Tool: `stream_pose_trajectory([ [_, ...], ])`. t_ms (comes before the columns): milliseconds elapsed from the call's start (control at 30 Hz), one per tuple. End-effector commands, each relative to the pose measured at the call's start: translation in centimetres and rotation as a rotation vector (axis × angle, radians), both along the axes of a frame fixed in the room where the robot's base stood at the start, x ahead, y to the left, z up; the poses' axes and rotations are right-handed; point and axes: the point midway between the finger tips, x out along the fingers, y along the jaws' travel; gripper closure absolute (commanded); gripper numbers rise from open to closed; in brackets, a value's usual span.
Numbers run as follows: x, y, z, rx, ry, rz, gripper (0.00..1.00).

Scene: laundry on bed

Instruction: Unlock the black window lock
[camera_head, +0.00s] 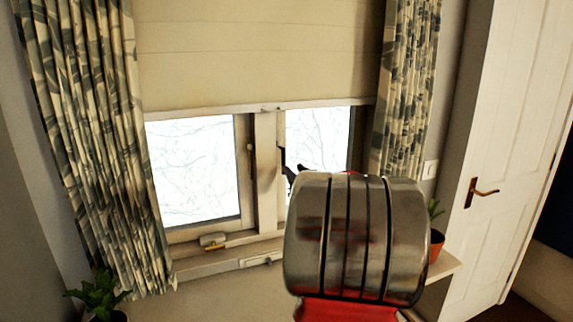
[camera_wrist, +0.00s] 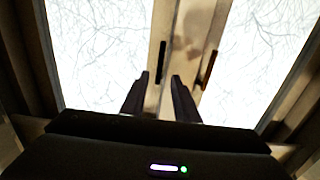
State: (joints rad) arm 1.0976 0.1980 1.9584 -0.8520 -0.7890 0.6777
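The black window lock (camera_wrist: 161,60) is a thin dark upright bar on the pale window frame, at the middle of the wrist view. My gripper (camera_wrist: 160,76) is open, with its two dark fingers apart. In the wrist view the lower end of the lock lies between the fingertips; I cannot tell whether they touch it. Nothing is held. In the head view my silver and red arm hides most of the gripper; only small dark parts show at the window's central post.
A brown handle (camera_wrist: 208,68) is on the neighbouring frame and also shows in the head view (camera_head: 251,160). A blind (camera_head: 260,55) covers the upper window. Curtains (camera_head: 85,130) hang at both sides. A potted plant (camera_head: 436,238) stands on the sill at right, near a white door (camera_head: 510,150).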

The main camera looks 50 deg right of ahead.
Motion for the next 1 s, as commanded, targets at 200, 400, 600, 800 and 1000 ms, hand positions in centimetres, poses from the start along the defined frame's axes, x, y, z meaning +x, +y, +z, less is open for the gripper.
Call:
stream_pose_trajectory([
  [200, 2.8, -1.6, 0.0, 0.001, -0.001, 0.001, 0.72],
  [400, 5.0, -2.9, 0.0, 0.000, 0.000, 0.001, 0.72],
  [600, 6.3, -3.7, 0.0, 0.000, 0.000, 0.000, 0.72],
  [800, 6.4, -3.8, 0.0, 0.000, 0.000, -0.001, 0.72],
  [1000, 6.4, -3.8, 0.0, 0.000, 0.000, -0.001, 0.77],
])
